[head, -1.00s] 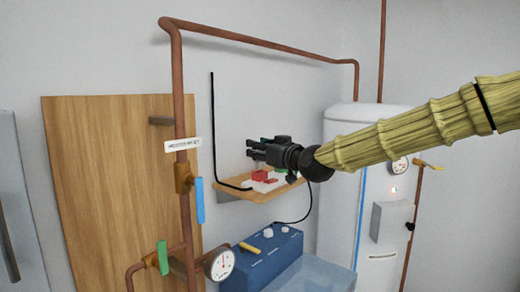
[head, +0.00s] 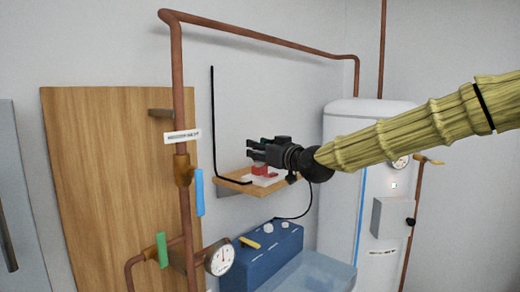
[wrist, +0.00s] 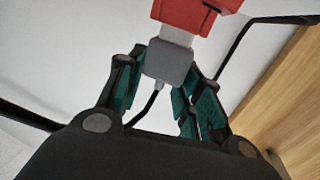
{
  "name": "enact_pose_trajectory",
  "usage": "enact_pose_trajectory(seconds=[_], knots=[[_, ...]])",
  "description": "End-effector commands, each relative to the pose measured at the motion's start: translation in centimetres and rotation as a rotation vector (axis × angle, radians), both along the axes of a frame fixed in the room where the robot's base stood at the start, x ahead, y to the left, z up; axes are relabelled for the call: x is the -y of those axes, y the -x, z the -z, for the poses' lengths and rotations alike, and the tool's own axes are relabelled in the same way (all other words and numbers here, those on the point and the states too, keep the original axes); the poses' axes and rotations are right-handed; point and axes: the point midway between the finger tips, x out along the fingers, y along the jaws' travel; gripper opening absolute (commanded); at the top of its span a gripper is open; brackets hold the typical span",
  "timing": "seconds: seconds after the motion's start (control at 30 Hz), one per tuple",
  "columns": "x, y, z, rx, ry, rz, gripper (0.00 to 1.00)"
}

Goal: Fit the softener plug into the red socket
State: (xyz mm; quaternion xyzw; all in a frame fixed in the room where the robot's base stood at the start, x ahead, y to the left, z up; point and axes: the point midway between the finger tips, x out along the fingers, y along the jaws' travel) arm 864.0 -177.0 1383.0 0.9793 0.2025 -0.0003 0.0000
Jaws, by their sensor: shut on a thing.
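My gripper (head: 256,151) is above the small wooden wall shelf in the head view. In the wrist view its teal-padded fingers (wrist: 166,72) are shut on the grey softener plug (wrist: 168,62), whose black cable runs down behind it. A white part (wrist: 176,37) shows between the plug's grey body and the red socket (wrist: 190,12) at the top edge. The two are in line and very close; I cannot tell how deep the plug sits. In the head view the red socket (head: 260,169) shows just under the fingers, and the plug is hidden.
The wooden shelf (head: 235,187) holds a white base (head: 264,180) under the socket. A black cable (head: 213,120) runs down the wall beside it. A copper pipe with a blue-handled valve (head: 199,192) stands left. A blue box (head: 262,256) is below, and a white tank (head: 340,190) right.

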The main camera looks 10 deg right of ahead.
Motion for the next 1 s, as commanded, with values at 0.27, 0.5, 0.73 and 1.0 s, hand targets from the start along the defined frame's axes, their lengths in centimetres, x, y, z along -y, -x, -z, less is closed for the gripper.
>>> enact_pose_trajectory(seconds=[0.27,0.5,0.73,1.0], knots=[[0.0,0.0,0.61,0.0,0.0,0.0,0.13],[0.0,0.0,1.05,0.0,0.0,0.0,0.13],[0.0,0.0,1.07,0.0,0.0,0.0,0.6],[0.0,0.01,1.09,0.0,0.0,0.0,0.6]])
